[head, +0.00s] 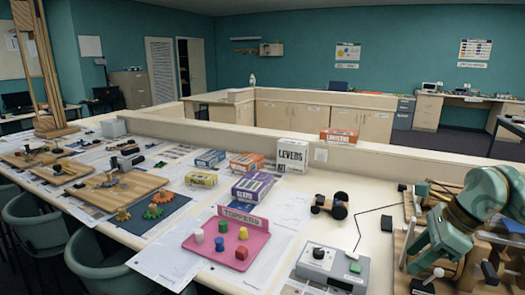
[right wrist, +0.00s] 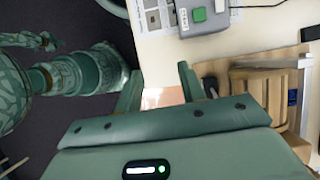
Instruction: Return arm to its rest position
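My right arm reaches in from the right edge of the head view, over the wooden apparatus (head: 402,268) at the table's right end. My right gripper shows in the right wrist view (right wrist: 160,84), with its two green fingers apart and nothing held between them. A light table surface and a tan-pink patch show in the gap between the fingers. In the wrist view the grey control box (right wrist: 214,22) with a green button lies beyond the fingertips, apart from them. My left gripper is not in view.
In the head view the grey control box (head: 330,268) stands left of my right arm. A small black-wheeled cart (head: 330,205), a pink tray of coloured toppers (head: 205,246) and several small boxes lie farther left. A low ledge (head: 400,163) runs along the table's back.

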